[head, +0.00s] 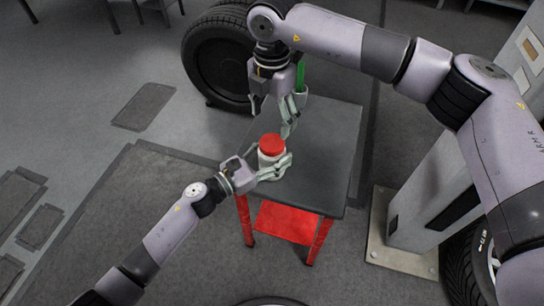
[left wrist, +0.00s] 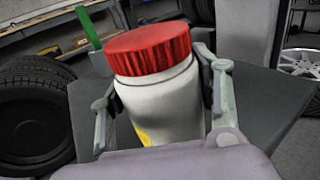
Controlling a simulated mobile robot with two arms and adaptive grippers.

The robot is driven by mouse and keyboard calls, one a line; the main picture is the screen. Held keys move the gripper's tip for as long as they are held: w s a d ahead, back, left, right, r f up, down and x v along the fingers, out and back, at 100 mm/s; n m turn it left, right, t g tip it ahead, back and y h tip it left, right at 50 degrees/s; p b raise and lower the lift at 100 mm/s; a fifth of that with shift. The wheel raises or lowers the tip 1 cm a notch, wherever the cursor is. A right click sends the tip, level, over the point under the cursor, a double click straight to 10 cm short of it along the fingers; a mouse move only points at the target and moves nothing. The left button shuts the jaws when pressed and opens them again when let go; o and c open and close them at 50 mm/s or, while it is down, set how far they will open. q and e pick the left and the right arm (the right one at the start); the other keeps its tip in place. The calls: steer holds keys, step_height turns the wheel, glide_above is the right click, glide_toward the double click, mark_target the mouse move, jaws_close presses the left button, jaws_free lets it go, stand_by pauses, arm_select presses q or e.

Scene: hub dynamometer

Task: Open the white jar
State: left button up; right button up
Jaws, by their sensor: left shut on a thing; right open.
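The white jar (head: 268,172) stands upright on the dark table and wears a ribbed red lid (head: 271,144). In the left wrist view the jar (left wrist: 165,105) fills the middle, the red lid (left wrist: 150,48) sits on it, and part of a yellow mark shows low on its side. My left gripper (head: 272,168) is shut around the jar's body below the lid, one finger on each side. My right gripper (head: 288,112) is open and empty above the jar, pointing down, with its fingers apart from the lid.
The dark table (head: 325,150) has a red lower shelf (head: 285,222). A green upright object (head: 300,76) stands behind my right gripper; it also shows in the left wrist view (left wrist: 88,28). A tyre (head: 218,62) is behind the table. A grey pillar (head: 430,205) stands at the right.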

mark_target(272, 142)
arm_select(q)
jaws_close()
arm_select(e)
steer(key=m, duration=0.4)
steer(key=shift+a, duration=0.1)
steer(key=m, duration=0.4)
steer(key=shift+m, duration=0.3)
steer(key=shift+f, duration=4)
steer(key=shift+c, duration=0.3)
